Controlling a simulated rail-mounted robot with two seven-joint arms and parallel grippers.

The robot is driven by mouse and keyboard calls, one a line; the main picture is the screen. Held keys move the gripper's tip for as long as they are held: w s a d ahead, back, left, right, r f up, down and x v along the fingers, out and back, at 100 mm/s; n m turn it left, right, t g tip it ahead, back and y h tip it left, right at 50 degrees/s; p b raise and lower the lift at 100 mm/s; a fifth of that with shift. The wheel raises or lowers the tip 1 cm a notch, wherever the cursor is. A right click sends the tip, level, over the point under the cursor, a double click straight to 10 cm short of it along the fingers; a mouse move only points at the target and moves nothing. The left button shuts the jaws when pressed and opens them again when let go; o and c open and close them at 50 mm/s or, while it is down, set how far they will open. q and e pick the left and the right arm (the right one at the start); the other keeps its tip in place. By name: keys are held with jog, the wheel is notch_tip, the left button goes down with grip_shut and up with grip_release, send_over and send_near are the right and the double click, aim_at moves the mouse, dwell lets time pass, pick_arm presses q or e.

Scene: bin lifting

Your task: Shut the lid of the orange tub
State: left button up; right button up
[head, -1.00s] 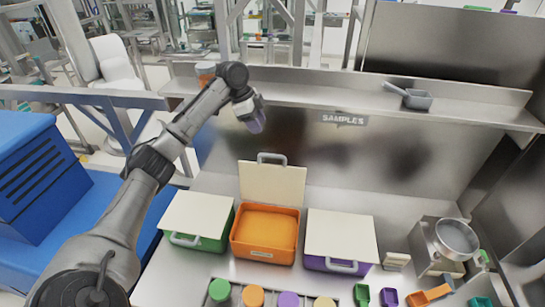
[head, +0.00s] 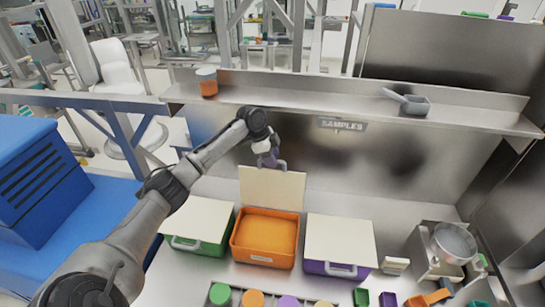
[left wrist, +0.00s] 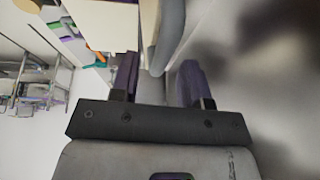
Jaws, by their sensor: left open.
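The orange tub (head: 264,257) stands in the middle of the bench, and orange contents fill it. Its cream lid (head: 272,190) stands open, upright at the tub's back edge. My left gripper (head: 272,163) is at the top of this lid and hides most of the lid's grey handle. In the left wrist view the purple fingers (left wrist: 157,80) are apart, and the grey handle (left wrist: 171,35) shows between them at their tips. I cannot tell whether they touch it. My right gripper is not in view.
A green tub (head: 207,247) with a closed lid stands left of the orange one, and a purple tub (head: 318,268) with a closed lid stands right. A steel shelf (head: 300,102) runs behind. Jars and scoops lie in front and at right.

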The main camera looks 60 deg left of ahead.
pick_arm(q)
jog(key=shift+w+d+f, duration=0.1)
jog(key=shift+f, duration=0.1)
grip_shut()
dwell(0.4)
